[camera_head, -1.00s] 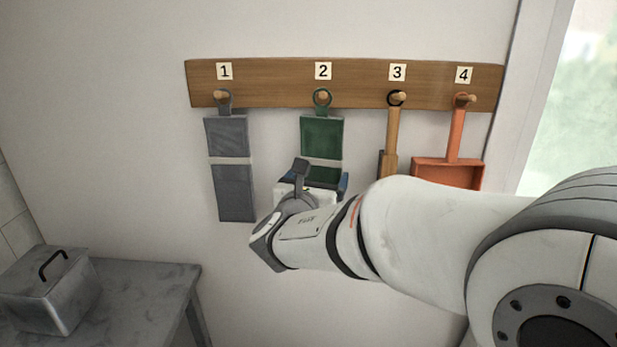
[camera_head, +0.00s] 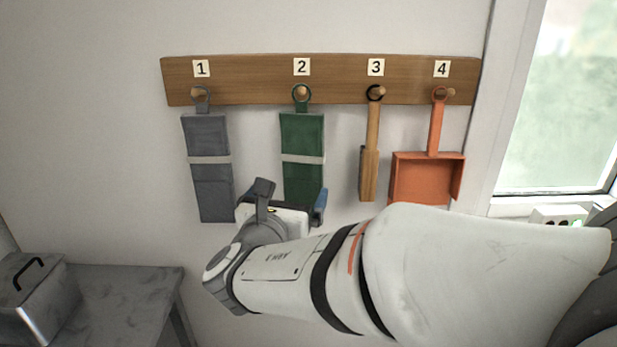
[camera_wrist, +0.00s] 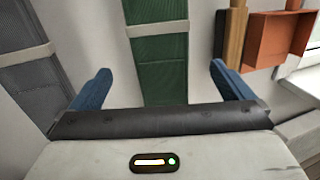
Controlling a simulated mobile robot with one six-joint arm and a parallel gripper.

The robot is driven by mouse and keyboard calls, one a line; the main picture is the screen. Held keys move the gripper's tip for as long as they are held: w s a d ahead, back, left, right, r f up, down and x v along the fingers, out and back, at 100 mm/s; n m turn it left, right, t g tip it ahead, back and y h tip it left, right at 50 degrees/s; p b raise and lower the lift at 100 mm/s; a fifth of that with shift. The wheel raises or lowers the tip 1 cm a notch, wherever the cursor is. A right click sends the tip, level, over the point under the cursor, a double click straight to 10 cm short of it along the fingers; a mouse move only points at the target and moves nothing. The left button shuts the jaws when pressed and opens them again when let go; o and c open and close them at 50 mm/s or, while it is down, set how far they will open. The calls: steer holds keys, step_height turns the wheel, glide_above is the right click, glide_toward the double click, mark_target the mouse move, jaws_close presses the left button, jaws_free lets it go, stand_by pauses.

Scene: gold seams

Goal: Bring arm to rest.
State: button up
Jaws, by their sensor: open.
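My gripper (camera_wrist: 160,88) is open and empty in the wrist view, its two blue fingers spread apart. The green hanging strip (camera_wrist: 168,55) shows between and beyond the fingers, and I see no contact with it. In the head view my gripper (camera_head: 318,208) is in front of the lower end of the green strip (camera_head: 302,140), mostly hidden behind my wrist. The green strip hangs by its ring on the peg under label 2.
A wooden rail (camera_head: 330,82) on the wall also holds a grey strip (camera_head: 208,140), a wooden-handled brush (camera_head: 370,150) and an orange dustpan (camera_head: 427,175). A grey table (camera_head: 125,290) with a lidded metal box (camera_head: 35,300) stands lower left. A window (camera_head: 560,110) is at right.

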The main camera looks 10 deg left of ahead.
steer(key=s+d+f+m+g+h+p, duration=0.1)
steer(key=s+d+f+m+g+h, duration=0.25)
steer(key=d+m, duration=0.75)
steer(key=d+f+m+g+h+p, duration=0.3)
steer(key=d+m+g, duration=0.35)
steer(key=d, duration=0.95)
steer(key=s+d+f+m+g+y, duration=0.1)
steer(key=s+f+m+g+y, duration=0.1)
steer(key=s+m, duration=0.4)
steer(key=s+d+f+m+g+y, duration=0.2)
steer(key=s+m+y, duration=0.3)
steer(key=m, duration=0.7)
steer(key=shift+s+d+f+g+p, duration=0.3)
steer(key=shift+s+g+p, duration=0.1)
steer(key=shift+s+g, duration=0.25)
steer(key=shift+w, duration=0.1)
steer(key=shift+c, duration=0.2)
